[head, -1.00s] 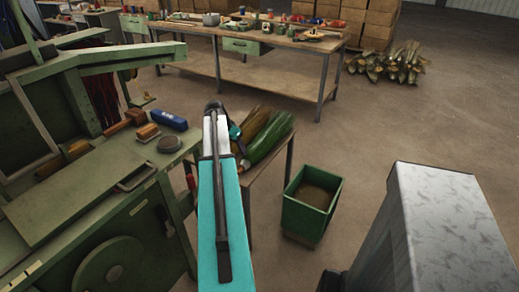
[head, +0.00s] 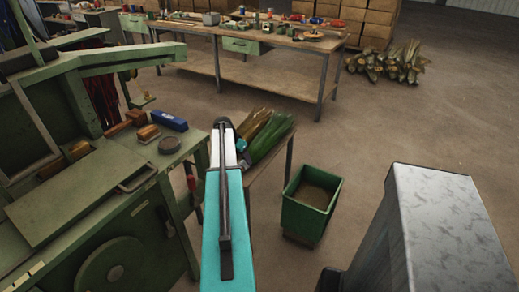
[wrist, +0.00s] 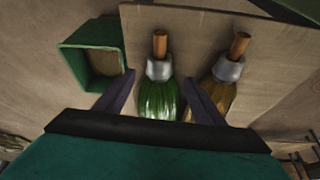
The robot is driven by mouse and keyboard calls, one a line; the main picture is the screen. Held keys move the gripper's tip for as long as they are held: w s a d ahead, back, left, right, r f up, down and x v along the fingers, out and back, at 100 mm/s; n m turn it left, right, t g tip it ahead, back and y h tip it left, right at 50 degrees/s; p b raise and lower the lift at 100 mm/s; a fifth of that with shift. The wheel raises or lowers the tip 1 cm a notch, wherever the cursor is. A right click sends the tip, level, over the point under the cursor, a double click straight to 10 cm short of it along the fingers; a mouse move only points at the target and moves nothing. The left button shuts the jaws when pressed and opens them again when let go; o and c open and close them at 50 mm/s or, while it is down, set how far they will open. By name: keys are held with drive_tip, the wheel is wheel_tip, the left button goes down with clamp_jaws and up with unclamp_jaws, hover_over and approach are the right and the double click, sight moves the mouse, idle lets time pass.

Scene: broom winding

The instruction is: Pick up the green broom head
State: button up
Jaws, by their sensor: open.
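The green broom head (head: 271,140) lies on a small wooden table, beside a brown broom head (head: 252,124). In the wrist view the green broom head (wrist: 159,97) has a grey collar and a short wooden stub, and it shows between the two fingers of my gripper (wrist: 160,95). My gripper is open, with one finger on each side of it in the picture. I cannot tell whether the fingers touch it. The brown broom head (wrist: 218,88) is just right of the right finger. In the head view my arm hides the gripper's fingers and part of the small table.
A green bin (head: 311,202) stands on the floor right of the small table. A green machine (head: 85,190) with a blue brush (head: 169,121) on its top is at the left. A long workbench (head: 255,38) stands behind.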

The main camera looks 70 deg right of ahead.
sight(244, 162)
drive_tip(key=shift+d+f, duration=0.1)
idle(0.3)
drive_tip(key=shift+p+x, duration=0.85)
drive_tip(key=shift+x, duration=1.7)
drive_tip(key=shift+s, duration=0.1)
drive_tip(key=c, duration=1.4)
